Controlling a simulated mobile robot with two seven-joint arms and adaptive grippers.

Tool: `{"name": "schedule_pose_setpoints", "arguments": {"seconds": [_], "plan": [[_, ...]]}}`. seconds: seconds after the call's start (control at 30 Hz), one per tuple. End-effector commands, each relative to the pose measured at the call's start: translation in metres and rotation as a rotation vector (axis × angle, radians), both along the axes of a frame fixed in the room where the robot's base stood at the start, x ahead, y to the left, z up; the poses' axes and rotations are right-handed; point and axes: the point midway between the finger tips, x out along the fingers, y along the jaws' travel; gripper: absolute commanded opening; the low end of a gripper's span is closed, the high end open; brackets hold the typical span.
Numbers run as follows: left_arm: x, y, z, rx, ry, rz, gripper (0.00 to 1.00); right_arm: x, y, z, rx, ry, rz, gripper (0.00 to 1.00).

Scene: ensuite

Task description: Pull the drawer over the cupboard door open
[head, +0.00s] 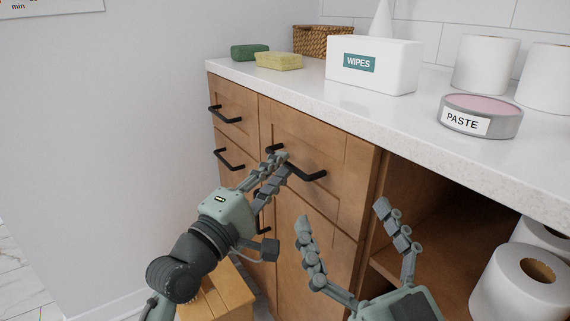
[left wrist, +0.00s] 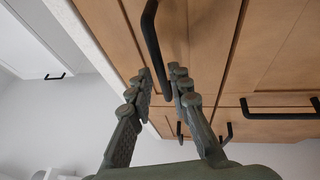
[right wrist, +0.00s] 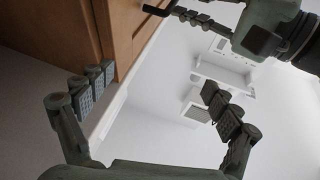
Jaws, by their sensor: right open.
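The wooden drawer (head: 308,135) over the cupboard door (head: 303,240) is flush with the cabinet front. Its black bar handle (head: 312,177) also shows in the left wrist view (left wrist: 151,28). My left gripper (head: 283,165) is at the left part of this handle, hiding some of it. In the left wrist view its fingers (left wrist: 162,75) are partly closed, one on each side of the bar, with a gap still showing. My right gripper (head: 342,225) is open and empty in front of the cabinet, right of the left gripper.
Smaller drawers (head: 232,105) with black handles are on the left. An open shelf on the right holds toilet rolls (head: 520,283). The white counter (head: 400,115) carries a wipes box (head: 373,66), a paste tin (head: 481,117) and sponges (head: 278,61). A wooden stool (head: 226,296) stands below.

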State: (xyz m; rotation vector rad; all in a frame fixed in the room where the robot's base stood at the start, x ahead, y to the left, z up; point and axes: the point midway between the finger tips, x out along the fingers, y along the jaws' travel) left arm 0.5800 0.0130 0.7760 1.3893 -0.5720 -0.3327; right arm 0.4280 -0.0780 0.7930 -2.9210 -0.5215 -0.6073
Motion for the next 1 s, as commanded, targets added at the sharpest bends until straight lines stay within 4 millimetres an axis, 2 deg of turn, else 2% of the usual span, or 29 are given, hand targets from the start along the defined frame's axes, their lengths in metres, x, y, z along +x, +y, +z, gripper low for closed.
{"name": "schedule_pose_setpoints", "arguments": {"seconds": [0.2, 0.5, 0.67, 1.0], "plan": [[0.018, -0.012, 0.003, 0.001, -0.001, 0.000, 0.19, 0.000, -0.001, 0.002, 0.004, -0.015, -0.002, 0.90], [0.020, -0.013, 0.003, 0.003, 0.001, 0.001, 0.19, 0.000, -0.001, 0.002, 0.005, -0.017, -0.002, 0.90], [0.020, -0.013, 0.003, 0.003, 0.002, 0.001, 0.00, 0.000, -0.001, 0.002, 0.005, -0.017, -0.002, 0.90], [0.020, -0.013, 0.003, 0.003, 0.002, 0.001, 0.00, 0.000, -0.001, 0.002, 0.005, -0.017, -0.002, 0.90]]}}
